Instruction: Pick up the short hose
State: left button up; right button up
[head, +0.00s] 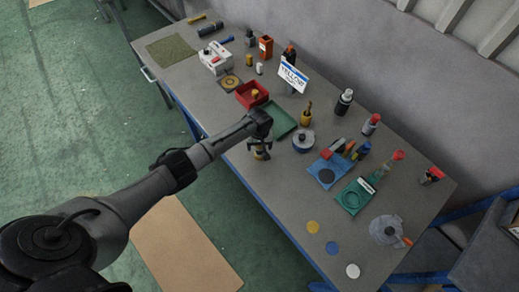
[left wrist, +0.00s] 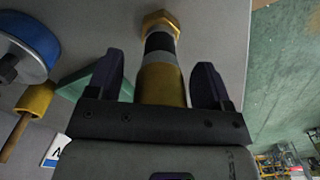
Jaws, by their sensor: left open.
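A short upright piece with a brass hex end, black and grey bands and a dull yellow body (left wrist: 160,85) stands between my left fingers in the left wrist view; it looks like the short hose, but I cannot be sure. In the head view its brass-coloured part (head: 262,156) shows just below my left gripper (head: 260,148), near the table's front edge. My left gripper is open, one finger on each side of the piece, with gaps visible. The gripper's palm hides part of it. My right gripper is not in view.
A green tray (head: 284,121), a red bin (head: 251,94), a blue-sided round tin (head: 302,141) and a brass tool (head: 306,115) stand close by. A sign reading YELLOW (head: 293,77) stands behind.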

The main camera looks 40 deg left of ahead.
pick_arm(q)
jog(key=shift+c, duration=0.5)
jog(key=c, duration=1.1)
jog(key=shift+o, duration=0.2)
